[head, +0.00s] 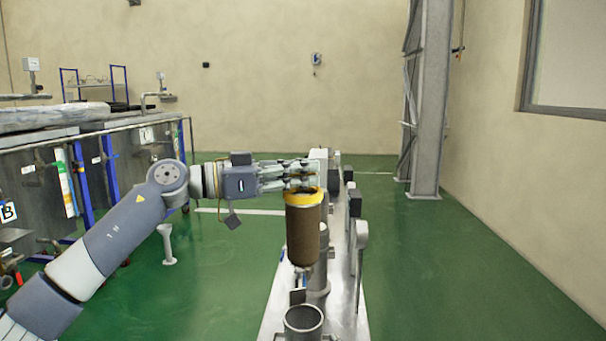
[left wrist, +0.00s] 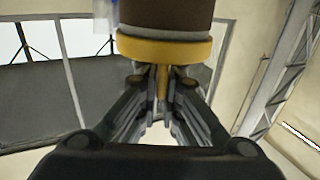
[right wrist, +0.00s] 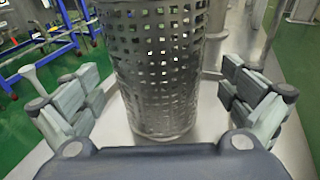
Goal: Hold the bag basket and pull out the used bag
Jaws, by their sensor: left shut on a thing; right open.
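The used bag (head: 303,230) is a brown cylinder with a yellow rim, hanging upright in the head view. My left gripper (head: 305,177) is at its top, shut on the yellow part. In the left wrist view the bag (left wrist: 165,18) shows at the top, and its yellow handle lies between the closed fingers of the left gripper (left wrist: 163,95). The basket (right wrist: 160,70) is a perforated grey metal cylinder in the right wrist view. My right gripper (right wrist: 163,105) is open, its fingers apart on both sides of the basket, with gaps showing. The right gripper is out of the head view.
A long grey metal bench (head: 345,290) with posts and fittings runs away below the bag. An open round metal vessel (head: 303,320) stands at its near end. Steel tanks (head: 120,160) stand at left, and a grey column (head: 430,100) at back right. Green floor is clear at right.

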